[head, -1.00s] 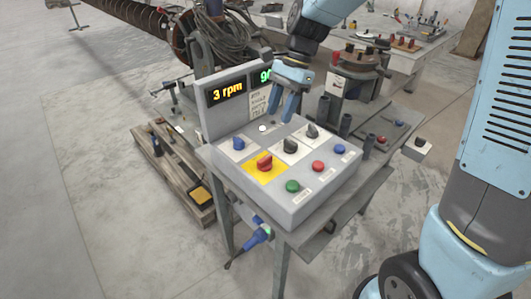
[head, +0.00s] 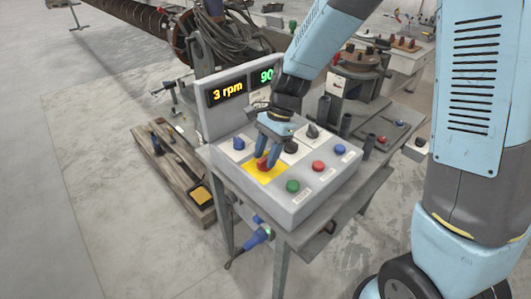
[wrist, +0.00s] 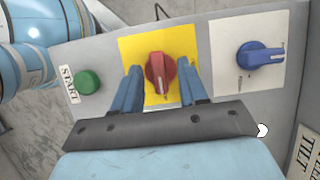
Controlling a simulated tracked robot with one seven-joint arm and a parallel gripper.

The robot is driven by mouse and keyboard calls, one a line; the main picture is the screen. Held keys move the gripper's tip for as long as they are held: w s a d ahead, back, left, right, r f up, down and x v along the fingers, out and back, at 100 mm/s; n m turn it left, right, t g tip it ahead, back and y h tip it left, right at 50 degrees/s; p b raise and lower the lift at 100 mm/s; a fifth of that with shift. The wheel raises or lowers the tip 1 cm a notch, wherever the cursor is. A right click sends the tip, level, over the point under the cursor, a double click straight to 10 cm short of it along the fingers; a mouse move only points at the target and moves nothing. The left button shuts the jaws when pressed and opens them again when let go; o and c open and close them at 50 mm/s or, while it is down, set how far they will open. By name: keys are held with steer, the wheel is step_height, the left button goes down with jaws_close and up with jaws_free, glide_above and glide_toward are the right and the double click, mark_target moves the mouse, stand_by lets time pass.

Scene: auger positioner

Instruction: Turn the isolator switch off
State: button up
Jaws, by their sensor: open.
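The isolator switch is a red rotary knob (wrist: 160,74) on a yellow plate (wrist: 128,48); the plate also shows in the head view (head: 256,172). In the wrist view the knob's grip bar runs roughly up and down the picture. My gripper (wrist: 160,84) is open, with one blue finger on each side of the red knob. In the head view my gripper (head: 267,162) is over the yellow plate and partly hides the knob. I cannot tell whether the fingers touch it.
Near the knob are a blue rotary knob (wrist: 258,55), a green START button (wrist: 89,82), a red button (head: 318,167) and dark knobs (head: 311,131). Displays reading "3 rpm" (head: 228,91) and 90 (head: 266,76) stand behind the panel.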

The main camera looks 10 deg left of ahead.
jaws_close()
stand_by(0.4)
steer(key=shift+a, duration=0.1)
steer(key=n+h, duration=0.1)
steer(key=n, duration=0.3)
steer(key=shift+w+a+n+g+h, duration=0.1)
steer(key=shift+n+g+h, duration=0.2)
steer(key=shift+n+h, duration=0.1)
steer(key=n+h, duration=0.1)
steer(key=n, duration=0.3)
steer(key=shift+a+n+h, duration=0.1)
steer(key=shift+n+h, duration=0.2)
steer(key=shift+h, duration=0.1)
steer(key=n, duration=0.2)
steer(key=n+h, duration=0.1)
steer(key=n, duration=0.1)
steer(key=shift+a+n+h, duration=0.15)
steer(key=shift+n+h, duration=0.15)
steer(key=shift+n+t+h, duration=0.6)
steer(key=shift+n+t, duration=0.1)
steer(key=shift+n, duration=1.2)
